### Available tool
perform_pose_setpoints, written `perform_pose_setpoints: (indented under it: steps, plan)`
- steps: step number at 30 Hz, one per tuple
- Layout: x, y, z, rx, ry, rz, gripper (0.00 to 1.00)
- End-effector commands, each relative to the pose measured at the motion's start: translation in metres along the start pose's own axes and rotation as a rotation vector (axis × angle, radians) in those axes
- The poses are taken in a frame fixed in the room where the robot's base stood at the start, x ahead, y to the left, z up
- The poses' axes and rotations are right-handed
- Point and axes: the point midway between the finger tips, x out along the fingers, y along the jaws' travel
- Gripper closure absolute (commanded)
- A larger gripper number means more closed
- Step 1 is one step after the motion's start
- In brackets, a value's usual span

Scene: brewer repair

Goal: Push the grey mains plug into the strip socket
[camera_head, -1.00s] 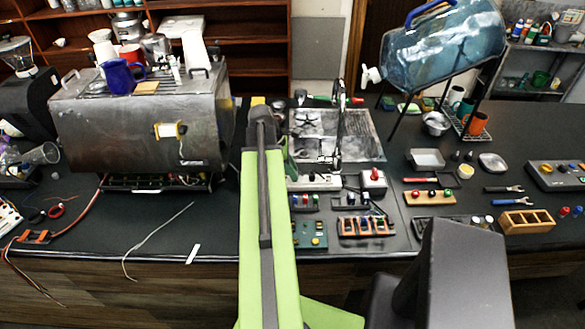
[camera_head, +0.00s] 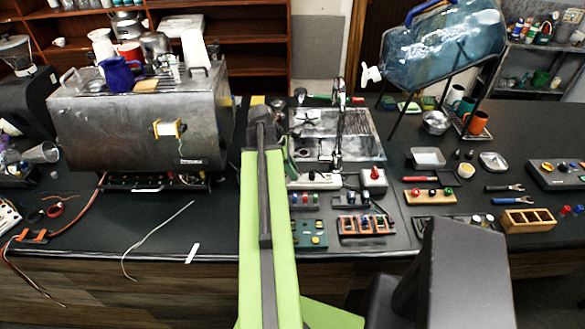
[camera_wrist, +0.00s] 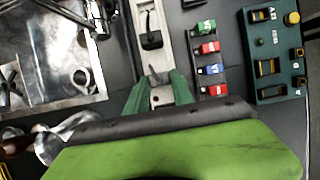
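The white strip socket (camera_wrist: 167,26) runs away from my gripper in the wrist view. It also shows on the bench in the head view (camera_head: 318,181), partly behind my arm. A black piece (camera_wrist: 151,39) sits on the strip. My gripper (camera_wrist: 160,76) is over the strip's near part, its two green fingers apart. A small grey piece (camera_wrist: 157,77) shows between the fingertips; it may be the grey mains plug. I cannot tell whether the fingers touch it or whether it is in a socket hole. My arm hides most of the gripper in the head view.
A row of coloured terminals (camera_wrist: 209,68) and a green board (camera_wrist: 272,50) lie right of the strip. A box with a red switch (camera_head: 373,181) stands near the strip. The steel brewer (camera_head: 140,125) stands further left.

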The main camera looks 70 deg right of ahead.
Motion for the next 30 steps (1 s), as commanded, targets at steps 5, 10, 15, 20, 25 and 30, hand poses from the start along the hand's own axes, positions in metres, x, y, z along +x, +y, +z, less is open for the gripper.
perform_pose_setpoints:
  steps: [5, 10, 15, 20, 25, 30]
  plan:
    - [0.000, 0.000, 0.000, 0.000, 0.000, 0.000, 0.48]
    - [0.000, 0.000, 0.000, 0.000, 0.000, 0.000, 0.46]
    - [-0.003, 0.000, 0.000, 0.000, 0.000, 0.000, 0.46]
    - [-0.030, 0.000, 0.003, -0.001, 0.000, 0.000, 0.46]
    - [-0.075, 0.001, 0.004, -0.002, 0.000, 0.001, 0.46]
    - [-0.117, 0.001, 0.003, -0.002, 0.000, 0.001, 0.46]
